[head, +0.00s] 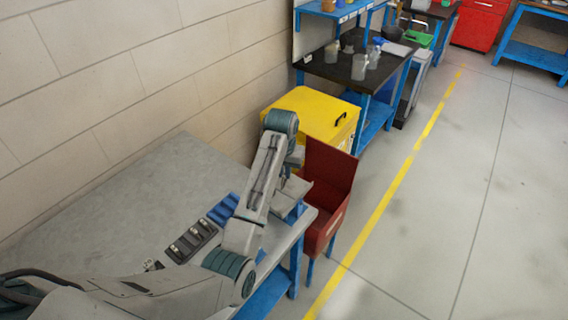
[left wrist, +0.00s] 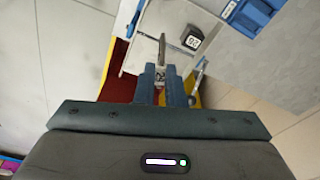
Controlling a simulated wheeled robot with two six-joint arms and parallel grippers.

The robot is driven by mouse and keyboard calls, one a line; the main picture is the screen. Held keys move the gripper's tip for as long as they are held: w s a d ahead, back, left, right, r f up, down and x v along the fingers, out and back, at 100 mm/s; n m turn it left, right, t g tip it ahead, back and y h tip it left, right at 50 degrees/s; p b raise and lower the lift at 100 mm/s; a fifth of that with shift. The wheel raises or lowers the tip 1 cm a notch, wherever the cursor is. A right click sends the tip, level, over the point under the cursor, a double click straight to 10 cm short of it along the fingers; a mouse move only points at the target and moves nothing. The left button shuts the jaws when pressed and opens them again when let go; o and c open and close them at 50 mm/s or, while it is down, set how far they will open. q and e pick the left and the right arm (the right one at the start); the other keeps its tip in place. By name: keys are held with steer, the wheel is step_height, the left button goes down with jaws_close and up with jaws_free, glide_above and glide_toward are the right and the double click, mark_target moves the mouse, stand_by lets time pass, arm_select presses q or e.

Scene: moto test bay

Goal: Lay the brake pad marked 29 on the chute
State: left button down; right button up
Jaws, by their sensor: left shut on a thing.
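My left gripper (left wrist: 162,82) is shut on a thin grey piece (left wrist: 162,46), which looks like a brake pad seen edge-on; I cannot read a mark on it. In the head view my left gripper (head: 291,184) is over the end of the grey table, and its fingertips are mostly hidden. A pale grey plate (left wrist: 145,54), possibly the chute, lies beneath it beside the red bin; it also shows in the head view (head: 294,192). A dark block with a white two-digit label (left wrist: 193,37) is close beside the held piece. My right gripper is out of view.
The red bin (head: 325,227) stands against the table's end, with a yellow cabinet (head: 318,113) behind it. A black tray (head: 190,241) with several parts and a blue slotted tray (head: 222,210) are on the grey table (head: 130,205). The table's wall side is clear.

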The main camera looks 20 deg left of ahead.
arm_select(q)
steer(key=shift+s+f, duration=0.1)
steer(key=shift+f, duration=0.7)
steer(key=f, duration=0.2)
steer(key=shift+w+a+f, duration=0.15)
steer(key=shift+w+f, duration=0.15)
steer(key=shift+s+f+b, duration=0.15)
steer(key=shift+f+b, duration=0.25)
steer(key=shift+f, duration=0.2)
steer(key=shift+f, duration=0.1)
steer(key=shift+p, duration=0.45)
steer(key=shift+f, duration=1)
stand_by(0.4)
stand_by(0.3)
steer(key=c, duration=1.4)
jaws_free()
steer(key=shift+c, duration=0.2)
